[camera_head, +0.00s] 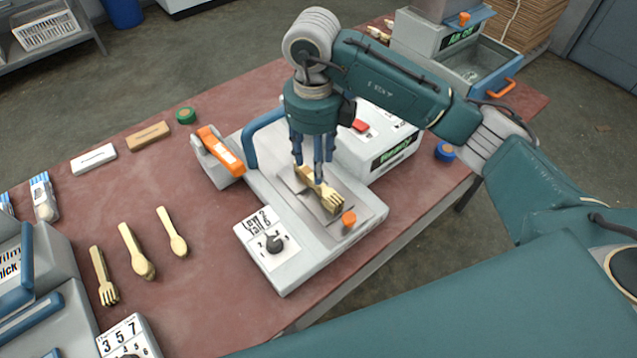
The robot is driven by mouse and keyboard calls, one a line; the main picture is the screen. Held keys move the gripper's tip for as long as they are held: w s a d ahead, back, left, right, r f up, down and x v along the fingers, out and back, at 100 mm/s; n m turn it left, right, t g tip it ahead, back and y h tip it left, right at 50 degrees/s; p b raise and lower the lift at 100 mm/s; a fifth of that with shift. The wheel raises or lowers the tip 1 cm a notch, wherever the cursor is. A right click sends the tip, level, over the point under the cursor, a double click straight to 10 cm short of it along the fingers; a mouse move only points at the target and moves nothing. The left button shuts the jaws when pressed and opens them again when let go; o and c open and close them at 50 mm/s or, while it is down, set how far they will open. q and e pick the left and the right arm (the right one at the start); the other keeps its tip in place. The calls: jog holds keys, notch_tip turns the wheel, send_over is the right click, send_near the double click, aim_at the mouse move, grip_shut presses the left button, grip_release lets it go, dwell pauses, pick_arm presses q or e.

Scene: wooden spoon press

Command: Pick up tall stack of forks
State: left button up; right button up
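A tall stack of light wooden forks (329,197) lies on the metal plate (341,215) of the press in the middle of the table. Its tines point toward the front right. My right gripper (309,172) comes down over the handle end of this stack, with its blue fingers pointing down and spread apart. The fingertips are close to the handle, and whether they touch it I cannot tell. Another wooden fork or fork stack (104,276) lies on the table at the left. My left gripper is not in view.
Wooden spoons (136,252) (173,232) lie left of the press. A white machine (372,142) stands close behind. The red table (205,270) has bare room left of the press.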

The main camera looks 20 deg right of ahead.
aim_at(315, 192)
notch_tip(315, 192, down, 2)
jog(key=shift+f, duration=0.25)
notch_tip(315, 192, down, 6)
jog(key=shift+r+p, duration=0.15)
jog(key=shift+p, duration=0.75)
jog(key=shift+f, duration=0.25)
grip_shut()
jog(key=shift+r, duration=0.1)
